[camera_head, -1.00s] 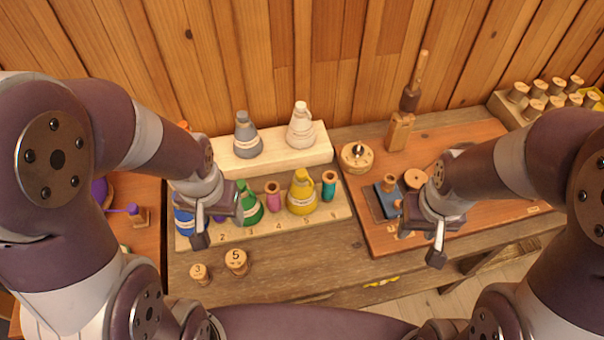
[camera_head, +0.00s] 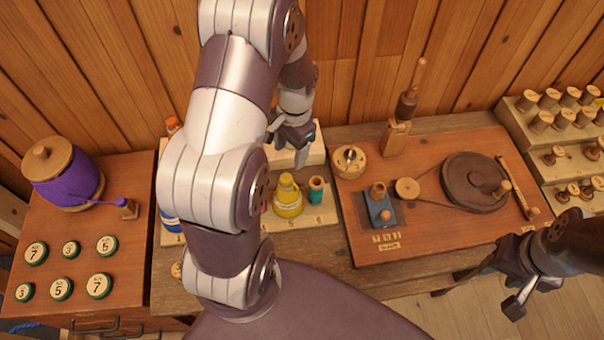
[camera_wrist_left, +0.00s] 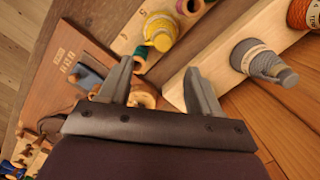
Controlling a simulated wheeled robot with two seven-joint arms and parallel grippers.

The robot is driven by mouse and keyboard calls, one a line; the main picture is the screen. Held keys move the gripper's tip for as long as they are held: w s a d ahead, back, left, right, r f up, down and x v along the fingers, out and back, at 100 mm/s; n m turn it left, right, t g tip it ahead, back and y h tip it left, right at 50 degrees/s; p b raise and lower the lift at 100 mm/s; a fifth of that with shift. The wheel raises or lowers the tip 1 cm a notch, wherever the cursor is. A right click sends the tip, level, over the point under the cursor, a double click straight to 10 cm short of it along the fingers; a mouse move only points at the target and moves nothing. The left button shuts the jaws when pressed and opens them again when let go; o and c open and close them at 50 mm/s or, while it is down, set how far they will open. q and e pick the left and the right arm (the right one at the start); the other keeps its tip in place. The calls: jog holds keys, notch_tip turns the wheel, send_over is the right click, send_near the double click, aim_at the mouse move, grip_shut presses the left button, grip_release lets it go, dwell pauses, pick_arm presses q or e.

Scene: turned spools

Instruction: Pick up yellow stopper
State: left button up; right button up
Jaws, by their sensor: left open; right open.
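A yellow cone-shaped bottle (camera_head: 288,200) with a yellow narrowed top stands upright on the numbered pale rack (camera_head: 325,218). It also shows in the left wrist view (camera_wrist_left: 160,32), at the top, beyond my fingers. I cannot tell whether its top is a separate stopper. My left gripper (camera_head: 290,142) is open and empty, above the raised pale block behind the yellow bottle, apart from it. In the left wrist view its two fingers (camera_wrist_left: 158,75) are spread. My right gripper (camera_head: 498,288) is open and empty off the front right of the bench.
A teal spool (camera_head: 316,190) stands right of the yellow bottle. My left arm hides the rack's left part. A round wooden pot (camera_head: 349,162) and a wheel machine (camera_head: 476,182) are to the right.

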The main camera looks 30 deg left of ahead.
aim_at(286, 177)
pick_arm(q)
jog(key=f, duration=0.3)
jog(key=f+p, duration=0.1)
jog(key=f, duration=0.2)
jog(key=s+f+p, duration=0.1)
jog(key=f, duration=0.2)
jog(key=shift+a+f, duration=0.5)
jog(key=shift+f, duration=0.15)
jog(key=c, duration=1.1)
